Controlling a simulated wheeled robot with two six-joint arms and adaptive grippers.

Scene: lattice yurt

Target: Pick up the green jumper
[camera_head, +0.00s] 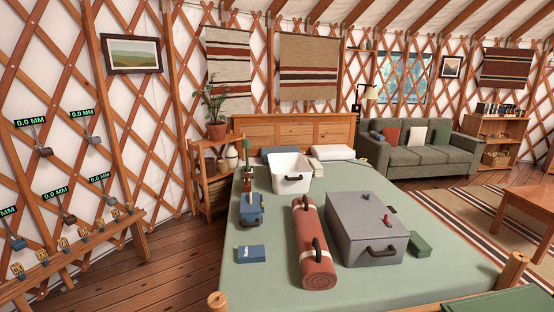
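A small dark green block-shaped thing (420,244) lies on the bed's green cover, just right of the grey case. It may be the folded green jumper; it is too small to be sure. Another green surface (500,302) shows at the bottom right edge, mostly cut off, and I cannot tell what it is. Neither of my grippers is in view.
On the bed (270,285) are a grey case (360,222) with small items on its lid, a red roll (312,245), a white tub (291,174), a blue bag (251,212) and a blue labelled block (251,254). A bedpost (513,268) stands at right. The front left bed is clear.

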